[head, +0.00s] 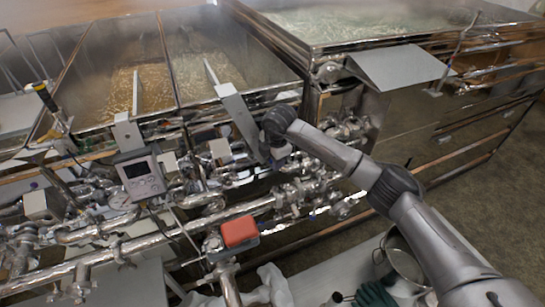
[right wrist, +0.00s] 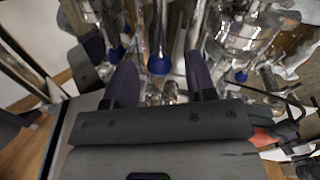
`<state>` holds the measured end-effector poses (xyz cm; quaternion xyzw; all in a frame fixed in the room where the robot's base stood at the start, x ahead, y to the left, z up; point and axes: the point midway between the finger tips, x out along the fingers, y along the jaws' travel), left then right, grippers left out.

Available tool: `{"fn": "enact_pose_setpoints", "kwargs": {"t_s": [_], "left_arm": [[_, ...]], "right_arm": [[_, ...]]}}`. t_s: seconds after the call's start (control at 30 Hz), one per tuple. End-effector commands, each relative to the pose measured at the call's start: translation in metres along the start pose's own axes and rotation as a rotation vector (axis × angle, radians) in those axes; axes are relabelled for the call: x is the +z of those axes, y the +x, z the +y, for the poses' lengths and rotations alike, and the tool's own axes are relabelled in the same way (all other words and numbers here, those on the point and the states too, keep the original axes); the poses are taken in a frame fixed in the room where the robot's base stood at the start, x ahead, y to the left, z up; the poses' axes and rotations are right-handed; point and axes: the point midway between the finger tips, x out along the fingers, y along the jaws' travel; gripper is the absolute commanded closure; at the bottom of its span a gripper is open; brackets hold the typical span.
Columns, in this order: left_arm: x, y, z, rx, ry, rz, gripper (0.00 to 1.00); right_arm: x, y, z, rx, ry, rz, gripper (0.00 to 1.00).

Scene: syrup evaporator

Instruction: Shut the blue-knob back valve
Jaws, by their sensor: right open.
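My right gripper (head: 273,155) is among the pipes at the front of the evaporator, below a slanted metal plate. In the right wrist view its two dark fingers are open (right wrist: 160,76). A round blue knob (right wrist: 159,65) on a metal stem shows between the fingertips, and I cannot tell whether they touch it. A second blue knob (right wrist: 116,53) is to the left of the fingers and a third blue knob (right wrist: 241,76) is to the right. I cannot tell which is the back valve's. My left gripper is not in view.
Crowded shiny pipes (head: 150,240) run along the front below the syrup pans (head: 140,88). A grey display box (head: 140,176) and a red-topped box (head: 239,232) stick up from the pipes. A metal bucket (head: 405,262) stands at lower right. The floor at right is clear.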

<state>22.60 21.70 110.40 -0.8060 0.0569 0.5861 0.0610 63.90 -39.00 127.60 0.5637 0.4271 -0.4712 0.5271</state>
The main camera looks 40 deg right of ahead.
Motion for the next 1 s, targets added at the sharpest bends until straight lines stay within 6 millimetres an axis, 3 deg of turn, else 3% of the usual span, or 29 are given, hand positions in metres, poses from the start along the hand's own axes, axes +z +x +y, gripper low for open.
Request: {"fn": "enact_pose_setpoints", "kwargs": {"t_s": [0.37, 0.9, 1.0], "left_arm": [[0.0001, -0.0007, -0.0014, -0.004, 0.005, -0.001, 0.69], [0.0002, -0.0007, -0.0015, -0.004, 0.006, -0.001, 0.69], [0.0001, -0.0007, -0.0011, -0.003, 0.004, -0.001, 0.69]], "right_arm": [[0.0001, 0.0042, -0.0002, 0.000, -0.001, -0.001, 0.49], [0.0003, 0.0037, -0.0001, 0.000, 0.000, 0.000, 0.99], [0.0003, 0.0037, -0.0001, 0.000, 0.000, 0.000, 1.00]]}}
